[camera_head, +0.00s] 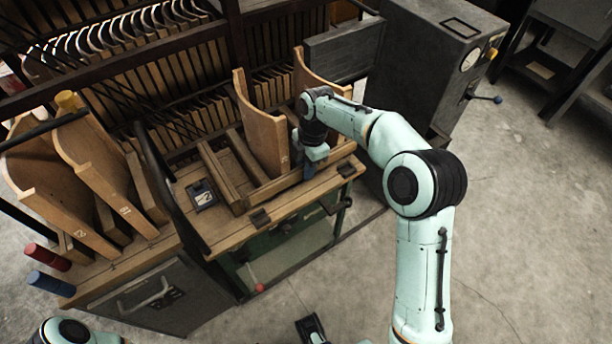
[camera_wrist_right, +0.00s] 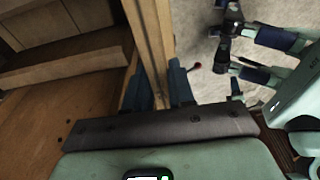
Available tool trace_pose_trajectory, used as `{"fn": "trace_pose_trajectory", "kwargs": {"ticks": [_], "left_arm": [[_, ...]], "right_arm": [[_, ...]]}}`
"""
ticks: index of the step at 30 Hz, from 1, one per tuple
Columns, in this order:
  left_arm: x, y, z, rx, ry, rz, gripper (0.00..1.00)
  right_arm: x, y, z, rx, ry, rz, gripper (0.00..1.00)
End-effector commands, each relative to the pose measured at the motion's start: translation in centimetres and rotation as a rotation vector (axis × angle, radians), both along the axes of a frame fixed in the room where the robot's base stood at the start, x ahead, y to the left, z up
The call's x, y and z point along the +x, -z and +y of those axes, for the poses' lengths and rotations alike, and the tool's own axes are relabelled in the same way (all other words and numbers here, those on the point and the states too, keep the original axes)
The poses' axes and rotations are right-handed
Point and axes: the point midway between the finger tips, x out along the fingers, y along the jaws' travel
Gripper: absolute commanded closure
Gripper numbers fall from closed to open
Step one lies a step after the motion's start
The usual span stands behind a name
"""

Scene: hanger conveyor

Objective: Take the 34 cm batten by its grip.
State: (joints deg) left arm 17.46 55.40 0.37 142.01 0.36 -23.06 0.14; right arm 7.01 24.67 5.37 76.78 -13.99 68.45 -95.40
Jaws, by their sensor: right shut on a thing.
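My right gripper (camera_head: 306,170) is down at the front part of the wooden bench top, beside an upright curved board. It is shut on a wooden batten (camera_head: 270,190), which lies lengthwise near the bench's front edge. In the right wrist view the batten (camera_wrist_right: 150,38) runs between the two dark fingers (camera_wrist_right: 160,88) of this gripper. The fingers and wrist hide part of the batten, and I cannot read a length on it.
Two more battens (camera_head: 219,174) lie slanting on the bench top (camera_head: 222,238), near a small dark box (camera_head: 201,194). Upright curved boards (camera_head: 262,128) stand close behind my right gripper. More boards (camera_head: 98,172) stand at left. Grey floor is clear at right.

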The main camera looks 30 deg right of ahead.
Motion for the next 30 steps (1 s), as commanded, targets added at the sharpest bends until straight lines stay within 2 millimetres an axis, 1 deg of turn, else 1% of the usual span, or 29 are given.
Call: {"fn": "trace_pose_trajectory", "kwargs": {"ticks": [1,13,18,21,25,30], "left_arm": [[-0.1,-0.2,0.0,0.000,0.001,0.003,0.57],[-0.5,-1.6,0.0,-0.003,0.004,0.023,0.57],[-0.6,-2.4,0.0,-0.004,0.006,0.029,0.57],[-0.4,-3.0,0.0,-0.004,0.006,0.026,0.57],[-0.2,-3.5,0.0,-0.004,0.005,0.024,0.57],[-0.1,-3.7,0.0,-0.004,0.006,0.022,0.57]], "right_arm": [[0.1,-1.4,0.0,0.000,0.000,-0.005,1.00],[0.1,-9.8,0.0,0.000,-0.001,-0.005,1.00],[0.1,-13.4,0.0,0.000,0.000,-0.004,1.00],[0.1,-15.3,0.0,0.000,0.000,-0.004,1.00],[0.1,-16.9,0.0,0.000,-0.001,-0.003,1.00],[0.0,-17.8,0.0,0.000,0.000,-0.001,1.00]]}}
